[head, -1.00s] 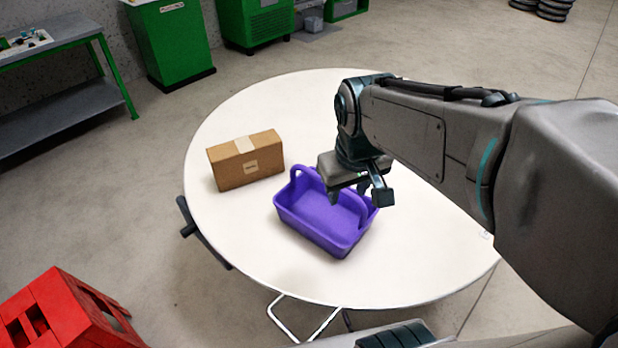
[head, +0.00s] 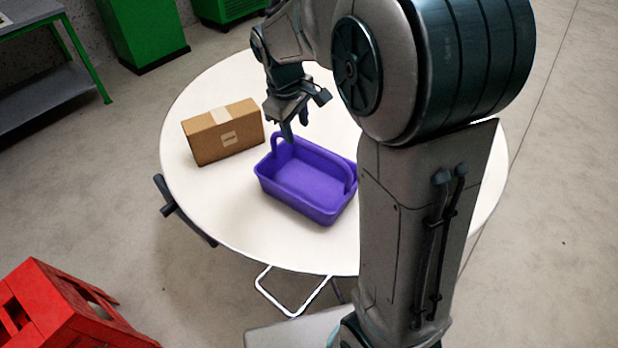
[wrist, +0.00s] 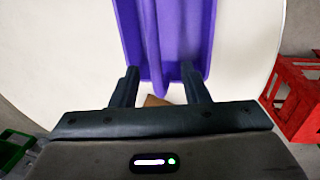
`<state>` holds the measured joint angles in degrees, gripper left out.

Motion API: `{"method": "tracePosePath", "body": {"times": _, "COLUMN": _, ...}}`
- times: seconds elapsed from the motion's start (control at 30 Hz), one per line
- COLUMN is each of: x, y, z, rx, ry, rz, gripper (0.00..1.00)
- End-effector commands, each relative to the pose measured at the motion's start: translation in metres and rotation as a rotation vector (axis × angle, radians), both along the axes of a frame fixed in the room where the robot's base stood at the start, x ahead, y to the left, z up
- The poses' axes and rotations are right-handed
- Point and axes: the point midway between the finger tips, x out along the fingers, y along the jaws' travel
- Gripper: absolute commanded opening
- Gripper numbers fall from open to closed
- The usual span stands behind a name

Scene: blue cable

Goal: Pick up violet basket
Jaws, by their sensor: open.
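My gripper (head: 295,126) is open at the basket's far-left handle, fingers pointing down. In the wrist view, the basket (wrist: 192,40) lies ahead, with a violet handle strip between the open fingers (wrist: 160,86). I cannot tell whether a finger touches it.
A brown cardboard box (head: 224,136) stands on the table, left of the basket and close to my gripper. A red crate (head: 60,310) is on the floor at lower left. Green cabinets (head: 145,30) and a grey workbench (head: 45,90) stand at the back left. The table's front left is clear.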

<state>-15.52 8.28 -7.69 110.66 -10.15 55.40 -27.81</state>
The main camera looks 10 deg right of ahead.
Motion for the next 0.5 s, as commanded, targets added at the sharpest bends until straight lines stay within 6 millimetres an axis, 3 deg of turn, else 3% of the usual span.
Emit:
{"method": "tracePosePath", "body": {"times": 0.03, "x": 0.000, "y": -0.002, "z": -0.012, "rx": -0.001, "ry": 0.006, "rz": -0.002, "gripper": 0.42}}
{"method": "tracePosePath", "body": {"times": 0.2, "x": 0.004, "y": -0.006, "z": -0.037, "rx": 0.000, "ry": 0.002, "rz": -0.002, "gripper": 0.42}}
{"method": "tracePosePath", "body": {"times": 0.5, "x": 0.006, "y": -0.017, "z": -0.061, "rx": -0.001, "ry": 0.004, "rz": -0.004, "gripper": 0.42}}
